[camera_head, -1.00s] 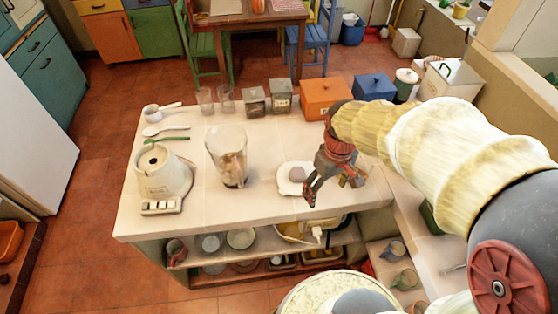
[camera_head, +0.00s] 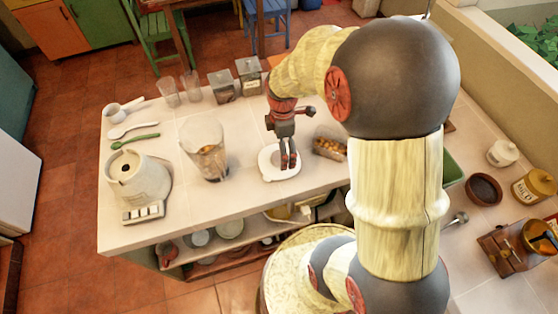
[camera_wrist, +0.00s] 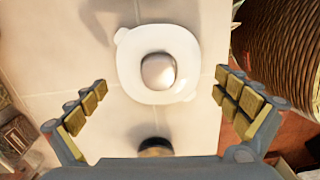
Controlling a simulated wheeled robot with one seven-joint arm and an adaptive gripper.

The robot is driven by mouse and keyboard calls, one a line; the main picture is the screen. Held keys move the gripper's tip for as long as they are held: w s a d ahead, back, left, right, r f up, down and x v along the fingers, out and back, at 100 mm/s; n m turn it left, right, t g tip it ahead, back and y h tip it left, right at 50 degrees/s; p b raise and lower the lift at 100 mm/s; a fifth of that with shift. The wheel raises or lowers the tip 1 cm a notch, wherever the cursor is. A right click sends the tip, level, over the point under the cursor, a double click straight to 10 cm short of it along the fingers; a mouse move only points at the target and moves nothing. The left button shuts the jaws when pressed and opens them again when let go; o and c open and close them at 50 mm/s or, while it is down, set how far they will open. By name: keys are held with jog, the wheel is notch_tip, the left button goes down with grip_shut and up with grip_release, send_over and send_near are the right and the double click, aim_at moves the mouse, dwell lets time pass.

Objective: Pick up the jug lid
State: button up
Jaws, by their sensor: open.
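The jug lid (camera_head: 266,166) is a white, rounded-square piece lying flat on the pale tiled counter. In the wrist view the lid (camera_wrist: 130,72) shows a pale round knob at its middle. My gripper (camera_head: 288,167) points down over the lid in the head view and hides part of it. In the wrist view my gripper (camera_wrist: 162,90) has its padded fingers wide apart, one on each side of the lid, with nothing between them in grip. The clear jug (camera_head: 203,140) stands to the left of the lid. I cannot tell the exact height of the fingertips above the counter.
The blender base (camera_head: 138,180) stands at the counter's left. A clear container of orange pieces (camera_head: 330,146) is just right of the lid. Glasses and metal canisters (camera_head: 222,86) line the back edge. A woven basket (camera_wrist: 275,45) shows at the wrist view's upper right.

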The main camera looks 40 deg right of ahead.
aim_at(279, 155)
jog(key=f, duration=0.3)
jog(key=f+b, duration=0.1)
jog(key=f, duration=0.1)
jog(key=shift+w+a, duration=0.25)
jog(key=shift+a, duration=0.05)
jog(key=shift+r, duration=0.1)
jog(key=shift+c, duration=0.4)
jog(key=c, duration=1)
jog(key=shift+s, duration=0.2)
jog(key=c, duration=0.8)
jog(key=shift+o, duration=0.2)
